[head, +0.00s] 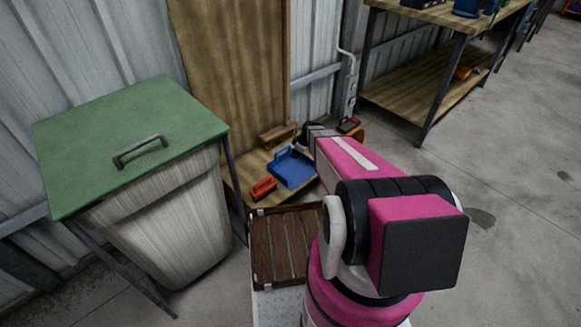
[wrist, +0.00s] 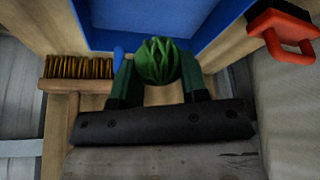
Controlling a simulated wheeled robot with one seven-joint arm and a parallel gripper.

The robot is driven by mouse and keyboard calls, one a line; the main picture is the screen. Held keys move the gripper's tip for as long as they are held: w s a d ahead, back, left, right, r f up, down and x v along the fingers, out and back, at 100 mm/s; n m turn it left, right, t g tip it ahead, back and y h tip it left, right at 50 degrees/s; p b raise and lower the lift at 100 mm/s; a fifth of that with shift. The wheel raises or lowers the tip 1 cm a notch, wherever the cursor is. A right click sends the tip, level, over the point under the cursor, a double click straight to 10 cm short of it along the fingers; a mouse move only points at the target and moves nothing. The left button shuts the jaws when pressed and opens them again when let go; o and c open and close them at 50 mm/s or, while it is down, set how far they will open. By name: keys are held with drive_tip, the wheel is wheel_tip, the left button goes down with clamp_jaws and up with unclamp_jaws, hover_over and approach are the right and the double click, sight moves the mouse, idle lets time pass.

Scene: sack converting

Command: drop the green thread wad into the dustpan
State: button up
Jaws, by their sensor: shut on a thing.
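The green thread wad (wrist: 159,62) is a round, ribbed bundle between the fingers of my gripper (wrist: 160,76) in the wrist view. My gripper is shut on it. The blue dustpan (wrist: 214,40) fills the top of the wrist view, and the wad overlaps its near edge there. I cannot tell the wad's height above it. In the head view the dustpan (head: 290,171) lies on a low wooden board. My gripper (head: 300,146) is a small dark shape at its far right side, and the wad cannot be made out there.
A red-handled brush (head: 263,188) lies left of the dustpan; it also shows in the wrist view (wrist: 282,30). A wooden brush (wrist: 76,70) lies on the other side.

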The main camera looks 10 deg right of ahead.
drive_tip(key=o, duration=1)
drive_tip(key=v, duration=1.1)
drive_tip(key=shift+f, duration=0.1)
